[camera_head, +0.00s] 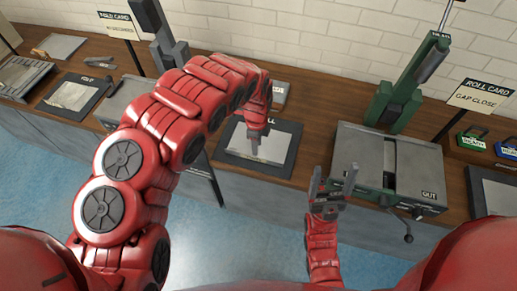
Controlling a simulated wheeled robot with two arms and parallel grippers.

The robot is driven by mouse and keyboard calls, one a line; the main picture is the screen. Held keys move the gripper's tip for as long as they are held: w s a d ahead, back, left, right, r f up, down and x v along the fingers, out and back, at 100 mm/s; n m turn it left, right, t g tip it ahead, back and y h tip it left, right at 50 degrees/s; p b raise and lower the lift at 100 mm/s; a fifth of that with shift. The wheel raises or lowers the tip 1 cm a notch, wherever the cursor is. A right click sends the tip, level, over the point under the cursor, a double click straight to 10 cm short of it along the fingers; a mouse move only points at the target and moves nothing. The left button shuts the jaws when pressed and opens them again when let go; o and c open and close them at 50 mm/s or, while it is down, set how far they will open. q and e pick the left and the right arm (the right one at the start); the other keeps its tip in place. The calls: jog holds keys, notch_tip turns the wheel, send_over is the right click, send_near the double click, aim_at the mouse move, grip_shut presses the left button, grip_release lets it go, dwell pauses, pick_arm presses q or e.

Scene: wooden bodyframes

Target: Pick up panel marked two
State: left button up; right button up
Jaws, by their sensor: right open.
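A pale flat panel (277,148) lies on a dark mat (225,154) at the middle of the wooden bench. I can read no number on it. My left gripper (254,153) points down over the panel and hides part of it and of the mat's label. I cannot tell if its fingers touch the panel or are shut. My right gripper (333,176) is open and empty, fingers upward, in front of the bench between the mat and the grey machine. Another pale panel (70,95) lies on a dark mat at the left.
A grey machine (345,150) with a green lever stand (402,105) is right of the mat. A "ROLL CARD" sign (481,97) and green and blue tags (472,141) are further right. A "FOLD CARD" sign (118,26) stands at the back left.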

pick_arm(q)
jog(key=shift+s+f, duration=0.1)
jog(key=shift+f, duration=0.35)
jog(key=shift+s+f+p, duration=0.1)
jog(key=shift+f+p, duration=0.3)
notch_tip(320, 180, down, 3)
jog(key=shift+s+p, duration=0.1)
jog(key=shift+p, duration=0.65)
jog(key=shift+a+f, duration=0.15)
jog(key=shift+f, duration=0.6)
grip_shut()
